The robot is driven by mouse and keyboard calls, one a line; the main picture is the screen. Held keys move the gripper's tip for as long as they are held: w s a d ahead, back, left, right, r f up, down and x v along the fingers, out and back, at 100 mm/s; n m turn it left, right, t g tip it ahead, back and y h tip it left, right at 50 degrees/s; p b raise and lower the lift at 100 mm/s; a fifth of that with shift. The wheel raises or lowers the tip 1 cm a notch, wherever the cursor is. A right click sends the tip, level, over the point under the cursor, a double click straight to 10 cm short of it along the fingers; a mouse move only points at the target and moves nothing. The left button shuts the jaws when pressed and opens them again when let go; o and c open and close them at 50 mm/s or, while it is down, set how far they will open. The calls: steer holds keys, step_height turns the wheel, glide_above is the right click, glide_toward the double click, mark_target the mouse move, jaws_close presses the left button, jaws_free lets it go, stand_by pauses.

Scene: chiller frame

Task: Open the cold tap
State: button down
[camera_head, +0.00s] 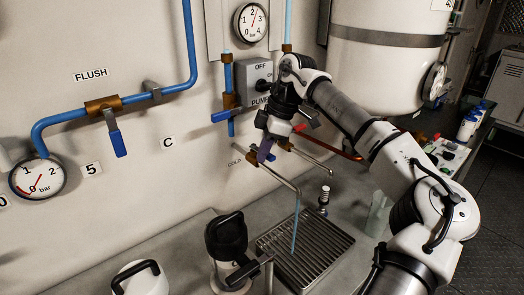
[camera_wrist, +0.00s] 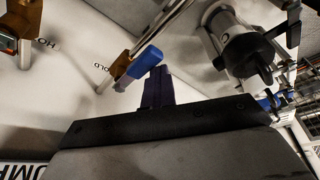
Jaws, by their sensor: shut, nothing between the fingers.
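The cold tap has a brass body (camera_wrist: 120,66) and a blue lever handle (camera_wrist: 146,62) in the wrist view, beside the COLD label. The lever lies roughly along the spout. In the head view the cold spout (camera_head: 280,178) slants out from the wall, and a thin pale-blue stream (camera_head: 295,228) runs from its end to the drain grate. My gripper (camera_head: 264,152) hides the lever there. Its dark purple fingers (camera_wrist: 157,76) are shut and empty, with the tips right by the lever; I cannot tell whether they touch it.
The hot tap's brass body (camera_wrist: 26,45) and red handle (camera_wrist: 5,42) are nearby. A dark-topped jug (camera_head: 228,245) stands left of the drain grate (camera_head: 318,250). The pump switch box (camera_head: 254,78) and blue pipes are on the wall. A white tank (camera_head: 385,60) hangs at right.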

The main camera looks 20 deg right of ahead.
steer(key=shift+d+r, duration=0.15)
steer(key=shift+d, duration=0.45)
steer(key=w+a+p+v, duration=0.1)
steer(key=w+p+v, duration=0.1)
steer(key=p+v, duration=0.7)
steer(key=shift+r, duration=0.35)
steer(key=shift+s+f, duration=0.1)
